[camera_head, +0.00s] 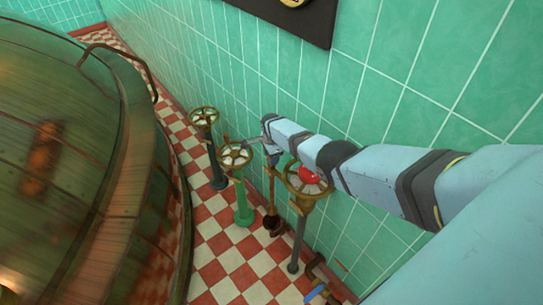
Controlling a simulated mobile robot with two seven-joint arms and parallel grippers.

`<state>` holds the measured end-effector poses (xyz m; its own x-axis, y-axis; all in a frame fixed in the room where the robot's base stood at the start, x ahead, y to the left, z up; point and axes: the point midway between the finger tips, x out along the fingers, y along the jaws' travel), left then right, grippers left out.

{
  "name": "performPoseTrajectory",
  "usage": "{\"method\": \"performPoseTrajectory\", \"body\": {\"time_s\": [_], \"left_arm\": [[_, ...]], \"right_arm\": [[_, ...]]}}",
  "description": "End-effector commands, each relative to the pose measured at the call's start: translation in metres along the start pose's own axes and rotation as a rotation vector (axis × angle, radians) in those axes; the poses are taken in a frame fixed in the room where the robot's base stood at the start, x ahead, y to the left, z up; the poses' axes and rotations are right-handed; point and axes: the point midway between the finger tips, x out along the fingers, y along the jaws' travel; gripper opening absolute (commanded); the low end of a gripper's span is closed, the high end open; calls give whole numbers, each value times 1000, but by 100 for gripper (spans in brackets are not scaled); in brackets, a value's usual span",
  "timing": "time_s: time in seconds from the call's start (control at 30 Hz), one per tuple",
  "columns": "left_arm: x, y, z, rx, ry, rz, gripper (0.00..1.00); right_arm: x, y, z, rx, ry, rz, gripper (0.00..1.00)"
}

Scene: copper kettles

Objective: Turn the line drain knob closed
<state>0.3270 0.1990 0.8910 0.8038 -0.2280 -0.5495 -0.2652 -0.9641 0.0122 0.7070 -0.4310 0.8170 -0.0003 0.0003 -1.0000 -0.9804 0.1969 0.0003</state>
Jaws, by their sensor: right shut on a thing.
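Several valve handwheels stand on posts along the green tiled wall. The middle handwheel (235,156), with a brass rim and pale face, stands on a green post. My right gripper (249,141) reaches in from the right and is shut on the middle handwheel at its right edge; the fingertips are small and partly hidden. A farther handwheel (204,116) stands on a dark post. A nearer handwheel (308,184), with a red and white face, is partly covered by my right arm. No readable label shows which is the line drain knob. My left gripper is not in view.
Pipes with a blue handle (315,293) are at the bottom. A dark panel (290,18) hangs above.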

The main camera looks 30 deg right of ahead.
Motion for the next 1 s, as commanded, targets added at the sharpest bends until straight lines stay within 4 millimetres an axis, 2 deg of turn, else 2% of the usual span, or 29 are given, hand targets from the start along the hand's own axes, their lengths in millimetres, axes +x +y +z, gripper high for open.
{"method": "performPoseTrajectory", "body": {"time_s": [0.27, 0.3, 0.4, 0.67, 0.77, 1.0], "left_arm": [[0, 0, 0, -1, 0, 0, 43], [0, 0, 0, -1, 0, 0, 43], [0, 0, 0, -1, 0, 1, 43], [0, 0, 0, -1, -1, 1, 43], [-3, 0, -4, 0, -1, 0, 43], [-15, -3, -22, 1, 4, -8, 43]], "right_arm": [[-1, -1, -1, 2, 1, -2, 20], [-1, -1, -1, 2, 1, -2, 45], [-1, -1, -1, 2, 1, -2, 68], [-1, 0, 0, 1, 0, -1, 69], [-7, 0, 0, 0, 0, 0, 69], [-50, -1, -1, -1, 1, -4, 69]]}}
